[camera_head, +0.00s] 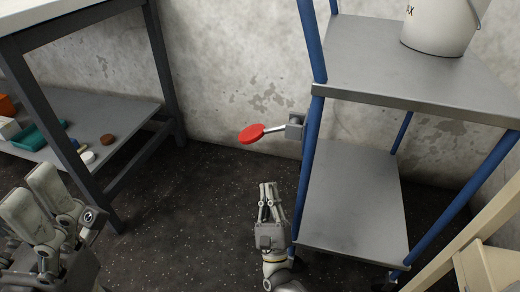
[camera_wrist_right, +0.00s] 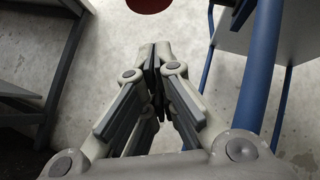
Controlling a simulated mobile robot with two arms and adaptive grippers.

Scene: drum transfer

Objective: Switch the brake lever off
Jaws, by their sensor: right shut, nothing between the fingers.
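The brake lever has a flat red oval paddle (camera_head: 251,133) on a short metal rod. The lever sticks out to the left, nearly level in the picture. My right gripper (camera_head: 269,186) is shut and empty, below the paddle in the head view and apart from it. In the right wrist view the red paddle (camera_wrist_right: 150,4) is cut by the top edge, beyond the closed fingertips (camera_wrist_right: 157,46). My left gripper (camera_head: 38,198) is at the lower left, its fingers apart and empty.
The rack's grey lower shelf (camera_head: 352,200) and blue posts stand close right of my right gripper. A white bucket (camera_head: 440,25) stands on its upper shelf. A dark-framed table (camera_head: 60,70) with small items on its lower shelf is at left. Dark floor between is clear.

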